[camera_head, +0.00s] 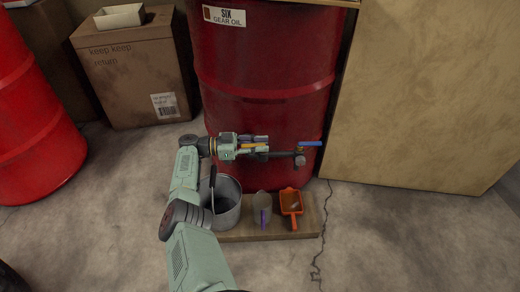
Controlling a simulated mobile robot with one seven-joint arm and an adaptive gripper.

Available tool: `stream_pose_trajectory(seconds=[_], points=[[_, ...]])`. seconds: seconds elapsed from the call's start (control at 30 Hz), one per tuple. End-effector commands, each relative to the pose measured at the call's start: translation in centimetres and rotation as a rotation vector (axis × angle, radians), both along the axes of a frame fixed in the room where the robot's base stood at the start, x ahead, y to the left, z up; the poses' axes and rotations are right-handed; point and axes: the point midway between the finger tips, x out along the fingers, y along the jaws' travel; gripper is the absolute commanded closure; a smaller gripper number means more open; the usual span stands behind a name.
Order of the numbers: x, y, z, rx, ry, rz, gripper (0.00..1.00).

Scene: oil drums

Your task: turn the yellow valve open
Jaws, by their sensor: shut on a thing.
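The red drum (268,95), labelled SIX GEAR OIL, stands upright in the middle. My gripper (262,145) is at the drum's front, low down, reaching in from the left. It is shut on the yellow valve (252,145), whose yellow handle shows as a short strip between the fingers. The fingers hide much of this valve. A dark pipe runs right from there to a second valve with a blue handle (310,143), which my gripper does not touch.
A wooden board (265,235) below carries a grey bucket (228,212), a small can (262,207) and an orange scoop (291,203). A cardboard box (133,75) and another red drum (35,125) stand left. A large tan box (430,90) stands right.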

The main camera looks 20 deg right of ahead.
Motion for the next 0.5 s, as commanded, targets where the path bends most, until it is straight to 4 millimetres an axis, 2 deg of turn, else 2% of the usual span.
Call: stream_pose_trajectory(seconds=[0.37, 0.4, 0.5], points=[[-0.02, -0.18, 0.13, -0.001, 0.001, -0.005, 1.00], [-0.02, -0.19, 0.13, -0.001, 0.001, -0.005, 0.79], [-0.03, -0.18, 0.12, -0.001, 0.001, -0.005, 0.73]])
